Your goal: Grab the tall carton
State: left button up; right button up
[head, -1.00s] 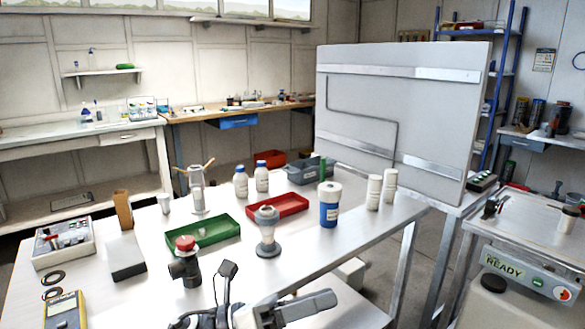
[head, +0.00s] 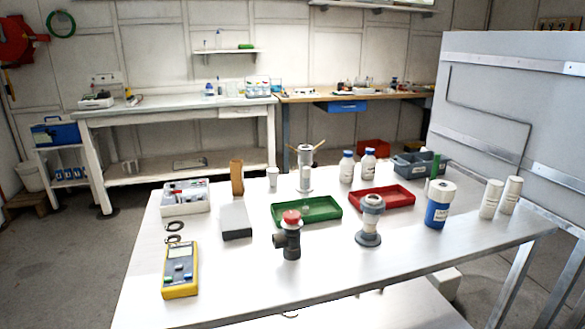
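A tall brown carton (head: 237,177) stands upright at the back left of the metal table (head: 222,285). It is behind a grey-white box (head: 236,220) and to the right of a white case (head: 185,197). A small white cup (head: 272,177) stands to its right. Nothing covers the carton's front. Neither of my grippers is in view.
A green tray (head: 318,209), a red-capped valve (head: 289,238) and a yellow meter (head: 180,268) stand nearer the front. A red tray (head: 385,198) and several bottles are on the right. Floor shows free left of the table.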

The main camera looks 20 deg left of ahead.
aim_at(236, 170)
jog(key=k, duration=0.5)
jog(key=u, duration=2.4)
jog(key=i, duration=3.45)
jog(key=z, duration=1.45)
